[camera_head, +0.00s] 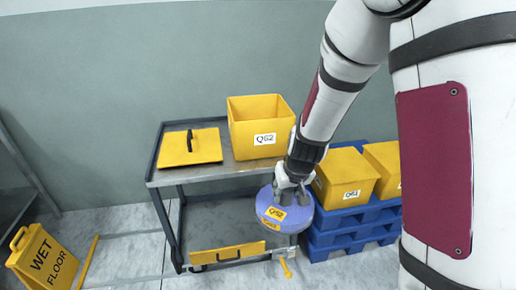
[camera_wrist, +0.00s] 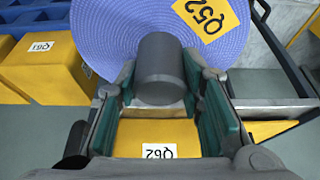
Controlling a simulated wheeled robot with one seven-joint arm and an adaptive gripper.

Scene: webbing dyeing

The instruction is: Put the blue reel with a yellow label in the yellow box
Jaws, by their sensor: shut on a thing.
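The blue reel (camera_head: 284,209) is a flat disc with a yellow label marked Q52. In the wrist view the reel (camera_wrist: 125,30) fills the top, with a dark grey hub (camera_wrist: 162,70) at its middle. My gripper (camera_head: 291,188) is shut on this hub, with its green-padded fingers (camera_wrist: 165,100) on either side. The reel hangs in front of the cart's right end, below the height of its top. An open yellow box (camera_head: 255,140) with a white label stands on the cart top, up and left of my gripper. Its inside floor is hidden.
The cart (camera_head: 219,171) has a flat yellow lid (camera_head: 192,147) with a black handle on top and another yellow lid (camera_head: 228,254) low down. More yellow boxes (camera_head: 345,178) stand on blue pallets (camera_head: 345,238) at right. A wet floor sign (camera_head: 42,257) stands at left.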

